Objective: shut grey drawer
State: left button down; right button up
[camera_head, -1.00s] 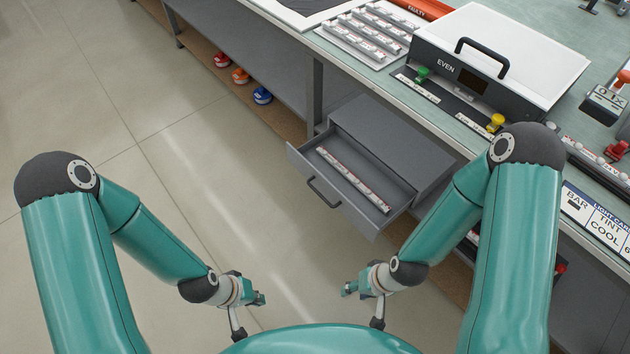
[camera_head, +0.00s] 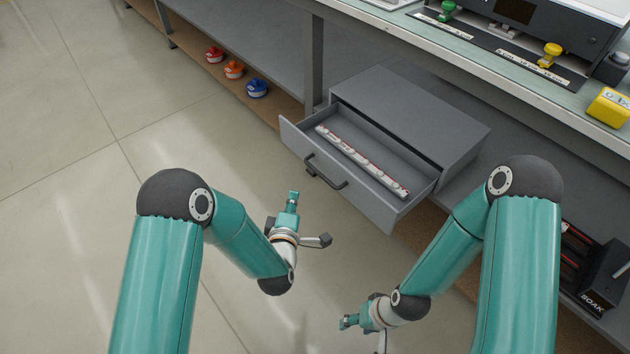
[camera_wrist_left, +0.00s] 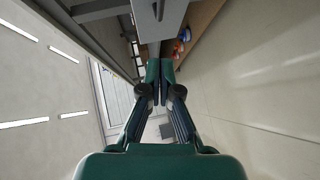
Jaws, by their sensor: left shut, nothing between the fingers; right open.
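The grey drawer (camera_head: 370,198) stands pulled out of its grey cabinet (camera_head: 410,108) under the bench. Its front carries a black bar handle (camera_head: 326,174). My left gripper (camera_head: 293,197) is in front of the drawer, just below and left of the handle in the head view, apart from it. In the left wrist view its fingers (camera_wrist_left: 160,68) are shut and empty, pointing toward a grey front with a dark handle (camera_wrist_left: 158,10) at the top edge. My right gripper (camera_head: 346,321) is open and lower, away from the drawer.
A white strip with small parts (camera_head: 360,160) lies inside the drawer. Red, orange and blue objects (camera_head: 234,70) sit on the low shelf to the left. A black box marked SOAK (camera_head: 600,280) stands at the lower right. The floor in front of the drawer is clear.

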pick_arm(q)
jog(key=d+n+t+b, duration=0.2)
jog(key=b, duration=0.2)
send_near(317, 148)
jog(key=w+a, duration=0.2)
jog(key=w, duration=0.2)
jog(key=shift+w+d+f+b, duration=0.2)
jog(key=shift+w+d+b, duration=0.1)
jog(key=shift+d, duration=0.2)
jog(key=shift+w+d+f+b, duration=0.15)
jog(key=shift+w+d, duration=0.2)
jog(key=shift+d, duration=0.2)
jog(key=shift+w+d+r, duration=0.1)
jog(key=shift+w+d, duration=0.25)
jog(key=shift+d, duration=0.1)
pick_arm(e)
notch_tip(317, 148, down, 7)
